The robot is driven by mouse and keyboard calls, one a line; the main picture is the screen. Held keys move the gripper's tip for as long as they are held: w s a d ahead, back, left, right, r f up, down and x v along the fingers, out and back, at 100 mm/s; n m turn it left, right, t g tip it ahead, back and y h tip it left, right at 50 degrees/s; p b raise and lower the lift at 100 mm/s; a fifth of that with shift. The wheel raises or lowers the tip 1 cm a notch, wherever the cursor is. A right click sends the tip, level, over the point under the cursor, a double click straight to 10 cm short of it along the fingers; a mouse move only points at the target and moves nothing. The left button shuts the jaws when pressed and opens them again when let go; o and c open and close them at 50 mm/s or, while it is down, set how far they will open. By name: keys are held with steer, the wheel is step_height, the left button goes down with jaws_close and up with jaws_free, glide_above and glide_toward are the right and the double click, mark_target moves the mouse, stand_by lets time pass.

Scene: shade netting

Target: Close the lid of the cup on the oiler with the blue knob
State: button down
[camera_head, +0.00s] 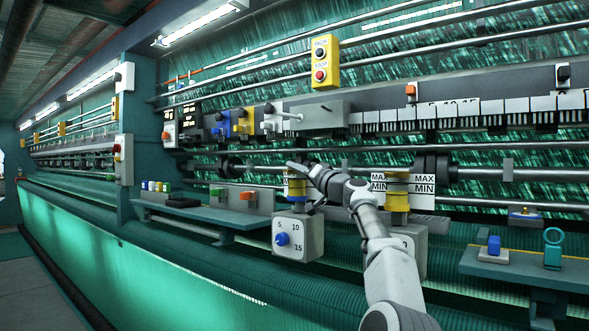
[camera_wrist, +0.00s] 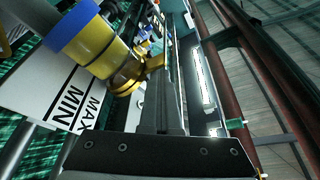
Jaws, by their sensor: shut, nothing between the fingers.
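The oiler with the blue knob (camera_head: 282,239) is a pale grey box (camera_head: 307,248) with a 5-10-15 dial, left of my arm in the head view. Its yellow cup (camera_head: 296,188) stands on top, partly behind my gripper (camera_head: 297,169). In the wrist view a yellow cup (camera_wrist: 103,55) with a blue band (camera_wrist: 72,30) lies left of my gripper (camera_wrist: 166,95). A gold rim is at its top end, and a gold piece beside it (camera_wrist: 154,61) looks like the raised lid; its exact angle is unclear. My fingers are shut and empty, near the cup's top; contact cannot be told.
A second oiler with a yellow cup (camera_head: 397,192) stands to the right, partly behind my arm. White MAX/MIN plates (camera_head: 424,184) back the cups. A rail with dark rollers runs behind. A shelf (camera_head: 195,216) is at left, another (camera_head: 520,266) at right.

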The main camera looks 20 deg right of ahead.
steer(key=shift+f, duration=0.35)
steer(key=b+v, duration=0.3)
steer(key=v, duration=1.4)
steer(key=shift+s+r, duration=0.25)
